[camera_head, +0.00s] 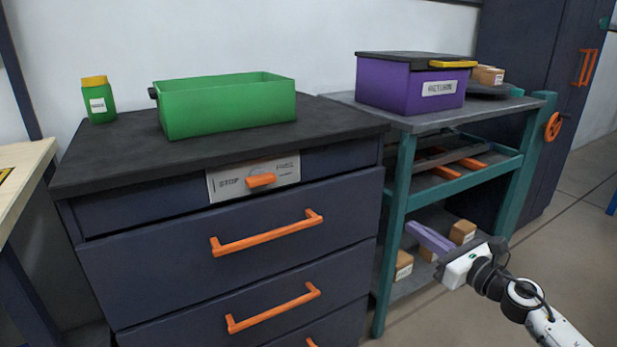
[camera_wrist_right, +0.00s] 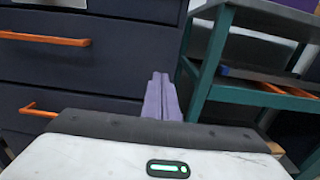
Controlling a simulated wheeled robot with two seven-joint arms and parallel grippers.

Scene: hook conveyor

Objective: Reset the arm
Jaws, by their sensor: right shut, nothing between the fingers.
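My right gripper (camera_head: 413,228) reaches in from the lower right in the head view, in front of the shelf rack and right of the drawer cabinet. Its purple fingers are together, with nothing between them. They also show pressed together in the right wrist view (camera_wrist_right: 161,95), pointing toward the cabinet front. The fingers appear apart from the furniture, though the exact gap is hard to judge. My left gripper is not in view.
A dark drawer cabinet (camera_head: 150,263) with orange handles carries a green bin (camera_head: 228,112) and a green jar (camera_head: 98,104). The teal rack (camera_head: 397,215) carries a purple lidded box (camera_head: 395,88); small cartons (camera_head: 462,232) sit low behind my gripper. Floor at right is open.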

